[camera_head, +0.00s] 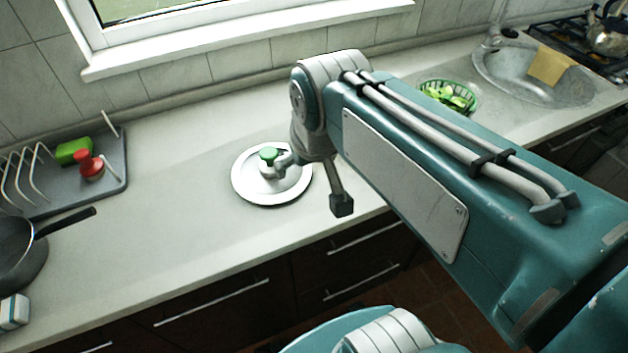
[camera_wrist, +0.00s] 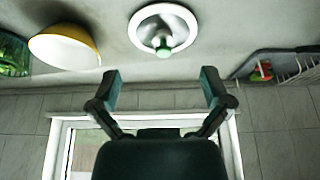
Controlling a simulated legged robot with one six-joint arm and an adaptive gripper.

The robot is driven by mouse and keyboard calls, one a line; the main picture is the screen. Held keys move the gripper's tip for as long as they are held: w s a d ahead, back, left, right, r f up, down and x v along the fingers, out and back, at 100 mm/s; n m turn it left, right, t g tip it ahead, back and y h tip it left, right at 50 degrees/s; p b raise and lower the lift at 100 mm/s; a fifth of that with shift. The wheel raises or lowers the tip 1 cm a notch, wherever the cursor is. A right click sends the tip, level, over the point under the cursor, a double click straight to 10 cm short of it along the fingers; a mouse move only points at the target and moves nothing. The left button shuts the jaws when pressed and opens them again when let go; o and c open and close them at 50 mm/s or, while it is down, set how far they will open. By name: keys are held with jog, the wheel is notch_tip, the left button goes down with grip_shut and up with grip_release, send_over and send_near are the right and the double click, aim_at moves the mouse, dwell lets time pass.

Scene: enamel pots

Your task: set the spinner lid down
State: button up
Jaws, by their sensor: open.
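The spinner lid (camera_head: 244,188) is a pale round disc with a green knob (camera_head: 268,153). It appears to lie flat on the counter, knob up, in the middle of the head view. In the wrist view the lid (camera_wrist: 148,16) shows at the top centre, with its green knob below its middle. My gripper (camera_wrist: 160,86) is open, its two fingers wide apart with nothing between them. In the wrist view the lid is beyond the fingertips, apart from them. In the head view one finger shows to the right of the lid and another grey part overlaps it near the knob.
A green basket (camera_head: 449,96) stands before the sink (camera_head: 515,75). A yellow-edged bowl (camera_wrist: 65,47) shows in the wrist view; my arm hides it in the head view. A grey dish rack (camera_head: 118,172) and a dark pan (camera_head: 22,262) are at left. Counter left of the lid is clear.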

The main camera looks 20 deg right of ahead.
jog(key=shift+t, duration=0.6)
jog(key=s, duration=0.1)
jog(key=s+f, duration=0.1)
jog(key=s, duration=0.1)
jog(key=s+f, duration=0.1)
jog(key=s, duration=0.1)
jog(key=shift+s, duration=0.15)
